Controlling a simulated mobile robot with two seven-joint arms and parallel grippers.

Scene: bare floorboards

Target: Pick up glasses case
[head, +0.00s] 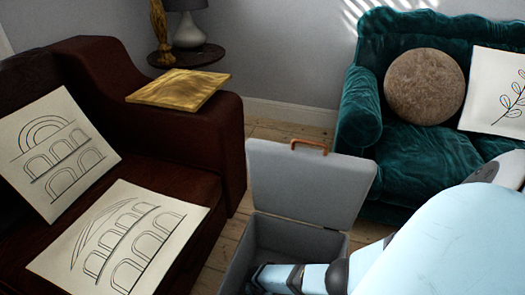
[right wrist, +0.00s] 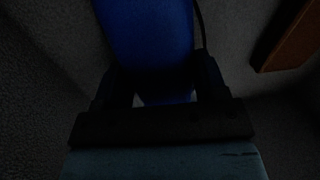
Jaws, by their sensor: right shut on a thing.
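The glasses case (right wrist: 147,38), a long bright blue object, shows in the right wrist view between the two dark fingers of my right gripper (right wrist: 160,86). The gripper is shut on it. The case's far end runs out of the top of that view, and its lower end is partly hidden by the gripper. In the head view my right arm reaches down into an open grey case (head: 315,185); the gripper end is low in it, and the blue object cannot be made out there. My left gripper is not in view.
The grey case's lid stands up with a brown handle. A brown object (right wrist: 290,38) is near the gripper at right. A dark red sofa (head: 205,135) with cushions stands left, a green sofa (head: 360,108) right. Bare floorboards (head: 278,130) show between them.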

